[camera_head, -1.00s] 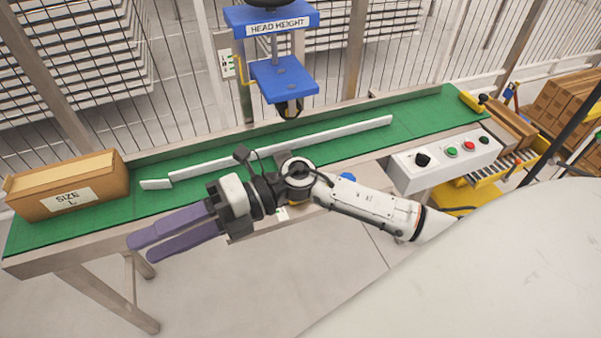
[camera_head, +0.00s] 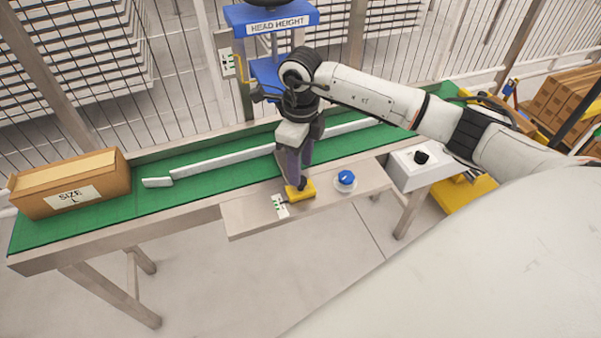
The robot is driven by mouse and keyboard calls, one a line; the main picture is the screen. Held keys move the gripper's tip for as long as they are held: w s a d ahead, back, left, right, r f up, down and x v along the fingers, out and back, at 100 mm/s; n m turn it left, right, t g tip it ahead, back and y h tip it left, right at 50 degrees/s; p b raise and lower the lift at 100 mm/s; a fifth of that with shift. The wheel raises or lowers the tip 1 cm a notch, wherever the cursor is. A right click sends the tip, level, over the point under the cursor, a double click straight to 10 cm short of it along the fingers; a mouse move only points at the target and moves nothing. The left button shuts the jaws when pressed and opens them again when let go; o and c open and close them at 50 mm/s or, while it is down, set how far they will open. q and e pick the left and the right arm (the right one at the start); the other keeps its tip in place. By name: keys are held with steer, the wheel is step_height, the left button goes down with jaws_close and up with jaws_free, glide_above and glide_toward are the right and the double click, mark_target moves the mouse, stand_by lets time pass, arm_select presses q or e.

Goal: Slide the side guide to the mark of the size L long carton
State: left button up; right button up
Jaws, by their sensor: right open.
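The side guide (camera_head: 222,158) is a long pale bar lying along the green conveyor belt, with a short angled piece at its left end. A yellow block (camera_head: 299,197) with a dark knob sits on the metal shelf at the belt's front edge. A small white label with green and black marks (camera_head: 280,206) is just left of the block. The carton marked SIZE L (camera_head: 70,183) stands at the belt's left end. My right gripper (camera_head: 297,180) is open and points down at the knob, its purple fingers partly hiding it; I cannot tell if they touch. My left gripper is out of view.
A blue knob (camera_head: 345,178) is on the shelf right of the block. The control box (camera_head: 418,165) stands further right, partly behind my right arm. The blue HEAD HEIGHT unit (camera_head: 270,18) rises behind the belt.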

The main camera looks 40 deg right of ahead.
steer(key=shift+f, duration=1.8)
jaws_close()
